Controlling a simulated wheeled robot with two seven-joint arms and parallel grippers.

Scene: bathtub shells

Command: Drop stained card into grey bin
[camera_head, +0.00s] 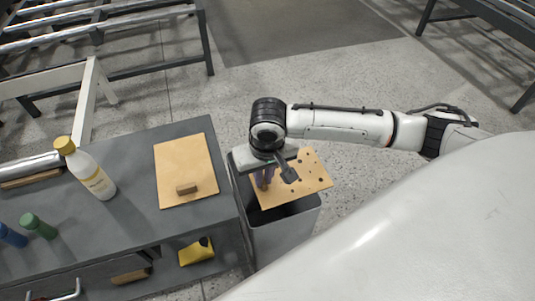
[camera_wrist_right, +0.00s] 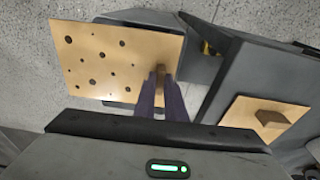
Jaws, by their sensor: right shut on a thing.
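The stained card (camera_head: 312,180) is a tan board with several dark spots. My right gripper (camera_head: 264,178) is shut on it and holds it above the grey bin (camera_head: 283,237). In the right wrist view the card (camera_wrist_right: 112,64) reaches out to the left of the purple fingers (camera_wrist_right: 160,92), which close on a small brown block on the card. The card covers much of the bin's opening, so the inside is mostly hidden. My left gripper is not in view.
A grey bench (camera_head: 125,222) stands left of the bin. On it are a plain tan board (camera_head: 184,160) with a brown block, a white bottle (camera_head: 90,172) with a yellow cap, and green and blue bottles. A yellow item (camera_head: 195,252) lies lower down. Metal frames stand behind.

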